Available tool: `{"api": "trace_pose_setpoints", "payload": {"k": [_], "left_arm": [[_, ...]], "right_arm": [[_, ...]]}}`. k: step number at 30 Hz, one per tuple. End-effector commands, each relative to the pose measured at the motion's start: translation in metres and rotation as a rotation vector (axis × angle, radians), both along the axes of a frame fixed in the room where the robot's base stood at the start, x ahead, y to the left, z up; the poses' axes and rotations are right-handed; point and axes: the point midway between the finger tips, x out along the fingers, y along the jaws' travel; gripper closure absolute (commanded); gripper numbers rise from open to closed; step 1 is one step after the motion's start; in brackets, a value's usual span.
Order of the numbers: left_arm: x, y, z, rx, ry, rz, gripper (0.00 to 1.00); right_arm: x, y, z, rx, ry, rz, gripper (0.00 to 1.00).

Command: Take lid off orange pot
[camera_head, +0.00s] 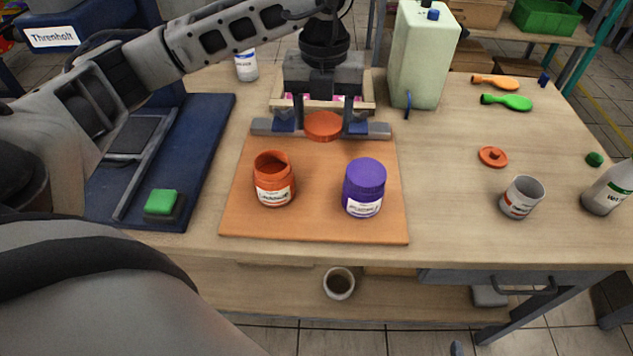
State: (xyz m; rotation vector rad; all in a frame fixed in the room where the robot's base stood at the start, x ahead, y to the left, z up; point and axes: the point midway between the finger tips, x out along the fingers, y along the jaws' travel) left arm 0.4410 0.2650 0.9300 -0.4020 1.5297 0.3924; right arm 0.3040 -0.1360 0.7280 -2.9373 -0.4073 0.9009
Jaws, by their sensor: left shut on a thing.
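The orange pot (274,186) stands open and upright on the left half of the orange-brown board, with its dark-red inside showing. Its orange lid (323,126) is off the pot, behind it and to the right. My left gripper (322,124) points down over the back of the board and is shut on the lid, one finger on each side. I cannot tell how high the lid is above the board. My right gripper is not in view.
A purple pot (364,187) with its lid on stands right of the orange pot on the board (310,229). A pale green canister (422,60) stands behind right. A small orange lid (493,157) and a grey cup (521,198) are at right. A blue tray (213,140) lies left.

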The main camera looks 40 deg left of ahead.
Motion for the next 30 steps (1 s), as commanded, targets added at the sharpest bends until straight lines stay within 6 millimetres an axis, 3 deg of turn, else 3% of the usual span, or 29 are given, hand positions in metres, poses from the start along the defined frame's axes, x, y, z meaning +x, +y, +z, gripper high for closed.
{"api": "trace_pose_setpoints", "payload": {"k": [3, 8, 15, 30], "left_arm": [[-0.001, 0.007, -0.003, 0.002, 0.006, 0.209, 0.7], [-0.001, 0.011, -0.011, 0.005, 0.01, 0.336, 0.7], [-0.002, 0.011, -0.053, 0.005, 0.011, 0.348, 0.7], [-0.001, 0.011, -0.104, 0.003, 0.007, 0.344, 0.7]], "right_arm": [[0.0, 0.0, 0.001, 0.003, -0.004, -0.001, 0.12], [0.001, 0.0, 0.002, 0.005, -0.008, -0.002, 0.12], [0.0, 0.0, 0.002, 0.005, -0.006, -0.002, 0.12], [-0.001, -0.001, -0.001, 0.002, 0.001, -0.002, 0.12]]}}
